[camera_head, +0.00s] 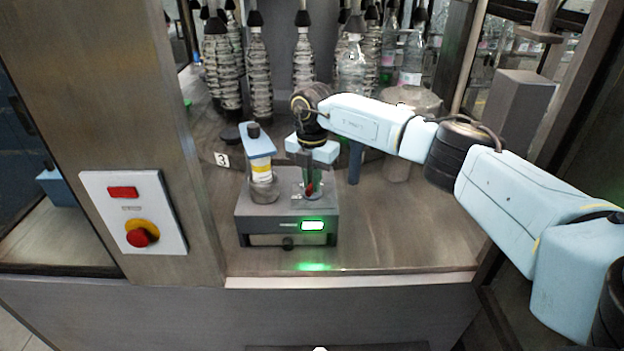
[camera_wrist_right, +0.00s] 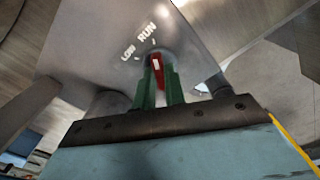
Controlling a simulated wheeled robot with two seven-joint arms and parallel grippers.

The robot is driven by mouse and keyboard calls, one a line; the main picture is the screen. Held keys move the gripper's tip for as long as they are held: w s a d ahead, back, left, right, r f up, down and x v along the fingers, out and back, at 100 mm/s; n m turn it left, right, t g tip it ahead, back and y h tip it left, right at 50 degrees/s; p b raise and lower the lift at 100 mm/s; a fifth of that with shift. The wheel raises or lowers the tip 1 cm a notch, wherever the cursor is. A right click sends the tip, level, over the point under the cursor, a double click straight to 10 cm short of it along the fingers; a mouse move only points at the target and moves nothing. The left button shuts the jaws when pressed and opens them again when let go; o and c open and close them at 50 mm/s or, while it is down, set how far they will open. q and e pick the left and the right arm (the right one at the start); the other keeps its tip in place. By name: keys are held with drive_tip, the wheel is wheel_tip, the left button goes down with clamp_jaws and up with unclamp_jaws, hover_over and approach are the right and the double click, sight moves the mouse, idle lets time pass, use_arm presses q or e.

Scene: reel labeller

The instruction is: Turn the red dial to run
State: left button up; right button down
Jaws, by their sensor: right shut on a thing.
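The red dial (camera_head: 309,188) sits on top of the grey reel labeller (camera_head: 253,228), on its right side. My right gripper (camera_head: 312,178) reaches down onto it from above. In the right wrist view the green fingers (camera_wrist_right: 160,88) are shut on the red dial (camera_wrist_right: 157,66), one on each side. The white mark on the dial points up the picture, roughly toward the tick by the word RUN (camera_wrist_right: 147,31). The word LOW (camera_wrist_right: 127,53) is to its left. The exact alignment is hard to tell. My left gripper is not in view.
A yellow-banded reel (camera_head: 262,172) under a blue arm stands left of the dial. A lit display (camera_head: 312,226) is on the labeller's front. A wall panel (camera_head: 133,211) with a red-and-yellow stop button is at left. Bottles hang behind. Bare counter (camera_head: 400,235) lies to the right.

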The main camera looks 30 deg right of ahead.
drive_tip(key=c, duration=1.5)
unclamp_jaws()
drive_tip(key=shift+o, duration=0.2)
wheel_tip(320, 180, up, 14)
drive_tip(key=b, duration=0.2)
drive_tip(key=shift+f, duration=0.25)
